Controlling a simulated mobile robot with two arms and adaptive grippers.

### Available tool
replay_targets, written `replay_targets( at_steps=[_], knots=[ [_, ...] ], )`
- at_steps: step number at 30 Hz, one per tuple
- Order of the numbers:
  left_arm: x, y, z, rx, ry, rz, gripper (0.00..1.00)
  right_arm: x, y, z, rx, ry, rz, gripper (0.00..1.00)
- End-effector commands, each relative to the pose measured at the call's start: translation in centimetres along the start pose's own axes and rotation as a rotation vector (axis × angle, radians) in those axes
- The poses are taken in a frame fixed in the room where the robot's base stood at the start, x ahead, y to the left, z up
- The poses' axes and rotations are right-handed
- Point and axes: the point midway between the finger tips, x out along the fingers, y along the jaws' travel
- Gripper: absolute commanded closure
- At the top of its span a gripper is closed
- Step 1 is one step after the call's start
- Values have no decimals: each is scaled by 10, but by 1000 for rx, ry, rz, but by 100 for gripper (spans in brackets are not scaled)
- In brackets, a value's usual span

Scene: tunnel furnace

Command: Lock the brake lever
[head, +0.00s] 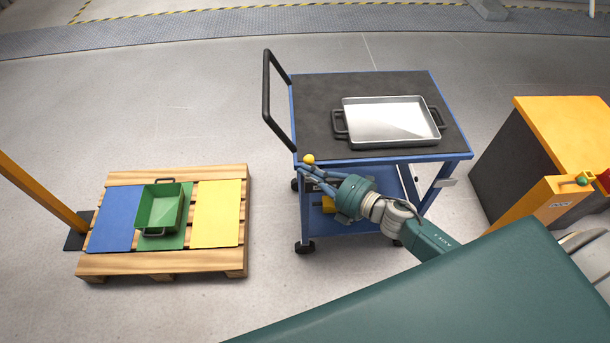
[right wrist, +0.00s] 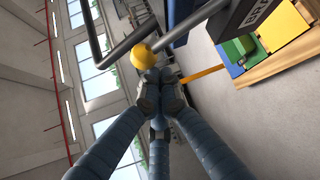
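The brake lever is a grey rod with a yellow ball knob (head: 309,158) at the near left corner of the blue cart (head: 395,157). In the right wrist view the yellow knob (right wrist: 145,54) sits just past my fingertips, with the grey rod (right wrist: 185,25) running up and right from it. My right gripper (head: 304,170) is at the cart's corner, right by the knob. In the right wrist view its fingers (right wrist: 158,88) come together at the tips with nothing visible between them. I cannot tell whether they touch the knob. My left gripper is not in view.
A silver tray (head: 338,128) lies on the cart's dark top, and a black handle (head: 267,90) rises at its left. A pallet (head: 160,263) with coloured panels and a green bin (head: 143,217) stands left. An orange-topped cabinet (head: 560,110) is right. Floor is clear between pallet and cart.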

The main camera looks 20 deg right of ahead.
Motion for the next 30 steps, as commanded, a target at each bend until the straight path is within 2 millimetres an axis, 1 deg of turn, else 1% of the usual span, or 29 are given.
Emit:
replay_targets(
  at_steps=[8,11,14,21,30],
  knots=[
    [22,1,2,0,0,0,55,-6,-2,6,63,-3,68,100],
    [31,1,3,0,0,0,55,-10,-2,11,109,-5,115,100],
    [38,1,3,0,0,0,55,-17,1,17,105,-2,118,100],
    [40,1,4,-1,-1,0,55,-34,2,33,107,-3,115,100],
    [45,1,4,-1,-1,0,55,-51,-6,49,108,-3,115,100]
  ],
)
